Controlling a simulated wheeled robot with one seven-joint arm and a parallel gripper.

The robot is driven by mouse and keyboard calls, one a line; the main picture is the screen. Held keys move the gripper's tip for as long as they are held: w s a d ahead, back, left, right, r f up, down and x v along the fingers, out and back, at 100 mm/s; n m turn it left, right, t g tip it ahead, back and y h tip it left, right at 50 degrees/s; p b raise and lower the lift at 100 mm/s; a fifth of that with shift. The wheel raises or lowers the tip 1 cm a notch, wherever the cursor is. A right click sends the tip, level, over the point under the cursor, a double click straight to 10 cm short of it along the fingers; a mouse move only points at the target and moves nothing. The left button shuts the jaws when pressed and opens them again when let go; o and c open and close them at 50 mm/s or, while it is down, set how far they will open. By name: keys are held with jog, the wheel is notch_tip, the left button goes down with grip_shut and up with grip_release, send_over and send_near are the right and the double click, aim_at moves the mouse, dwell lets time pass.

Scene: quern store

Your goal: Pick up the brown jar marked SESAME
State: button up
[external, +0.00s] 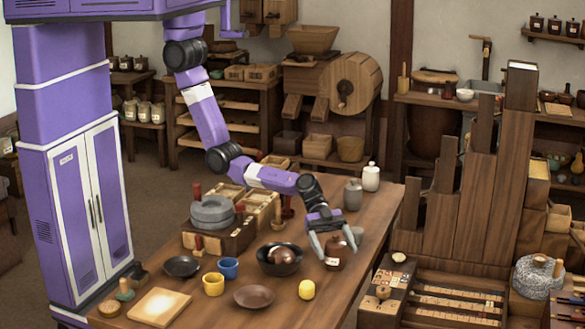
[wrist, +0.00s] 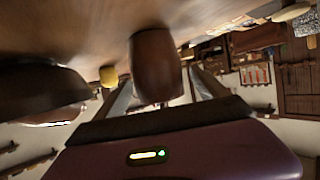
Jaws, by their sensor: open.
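A brown jar (external: 335,254) with a small pale label stands on the wooden table (external: 385,205), right of the dark bowl. The label is too small to read. My gripper (external: 338,248) is open, pointing down at the jar, with a finger on either side of it. In the wrist view the brown jar (wrist: 157,66) fills the space between the two fingers, with its base at the table. I cannot tell whether either finger touches it. The jar's top is partly hidden by my gripper in the external view.
A dark bowl (external: 280,262) with a brown round thing in it stands left of the jar. A yellow round thing (external: 306,290) lies in front. A grey jar (external: 353,194) and a white bottle (external: 371,177) stand behind. A brown plate (external: 254,296) lies front left.

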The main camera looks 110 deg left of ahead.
grip_shut()
jog(key=shift+r, duration=0.1)
